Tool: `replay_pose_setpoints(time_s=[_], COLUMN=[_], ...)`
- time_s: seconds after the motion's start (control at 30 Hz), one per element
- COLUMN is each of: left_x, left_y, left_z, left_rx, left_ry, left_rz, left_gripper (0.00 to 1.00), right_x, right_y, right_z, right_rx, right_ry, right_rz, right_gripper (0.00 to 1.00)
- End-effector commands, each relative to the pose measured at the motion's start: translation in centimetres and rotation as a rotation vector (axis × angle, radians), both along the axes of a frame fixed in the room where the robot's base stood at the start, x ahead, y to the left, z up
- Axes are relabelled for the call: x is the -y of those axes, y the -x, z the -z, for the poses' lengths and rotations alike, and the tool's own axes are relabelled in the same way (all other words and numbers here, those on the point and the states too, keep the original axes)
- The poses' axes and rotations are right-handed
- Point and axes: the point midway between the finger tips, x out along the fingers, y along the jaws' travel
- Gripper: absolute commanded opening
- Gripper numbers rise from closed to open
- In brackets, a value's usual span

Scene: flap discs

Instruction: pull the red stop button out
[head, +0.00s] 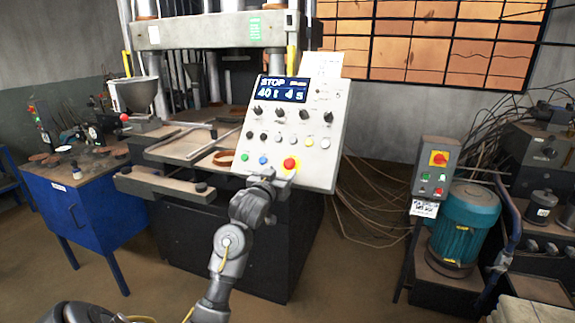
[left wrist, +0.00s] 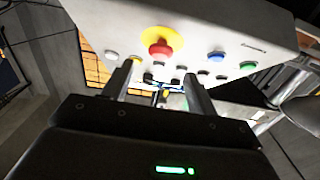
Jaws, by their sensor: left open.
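The red stop button (head: 290,163) sits on a yellow disc at the lower right of the tilted grey control panel (head: 325,120). My left gripper (head: 277,177) is just below and in front of the button. In the left wrist view the red button (left wrist: 159,49) shows beyond the two spread fingers of the left gripper (left wrist: 162,72), roughly between their tips in the picture. The fingers hold nothing, and I see no contact with the button. My right gripper is not in view.
Several knobs and coloured buttons crowd the panel near the stop button. The press (head: 215,30) stands behind it. A blue cabinet (head: 80,222) is at left. A second switch box (head: 436,167) with a red knob stands at right beside a teal motor (head: 463,228).

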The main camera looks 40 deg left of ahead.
Motion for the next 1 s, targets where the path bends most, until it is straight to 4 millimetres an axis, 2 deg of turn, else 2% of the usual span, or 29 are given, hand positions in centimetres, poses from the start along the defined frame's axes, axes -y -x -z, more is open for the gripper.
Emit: replay_pose_setpoints(time_s=[0.1, 0.33, 0.5, 0.77, 1.0], left_x=[-0.8, -1.9, -2.2, -2.2, -2.2], left_y=[-2.2, -5.3, -6.3, -6.4, -6.4], left_z=[-0.2, -0.2, 0.0, 0.0, 0.0], left_rx=[-0.001, -0.001, -0.001, 0.000, 0.000], left_ry=[0.003, 0.001, -0.001, -0.001, -0.001], left_rz=[-0.001, 0.000, 0.000, 0.000, 0.000], left_gripper=[0.58, 0.58, 0.58, 0.58, 0.29], right_x=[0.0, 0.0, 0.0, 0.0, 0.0], right_y=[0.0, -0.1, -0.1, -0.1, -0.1], right_z=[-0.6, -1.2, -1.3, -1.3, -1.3], right_rx=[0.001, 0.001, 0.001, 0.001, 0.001], right_ry=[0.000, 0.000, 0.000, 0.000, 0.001], right_rz=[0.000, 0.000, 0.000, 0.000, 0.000], right_gripper=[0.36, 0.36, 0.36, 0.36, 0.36])
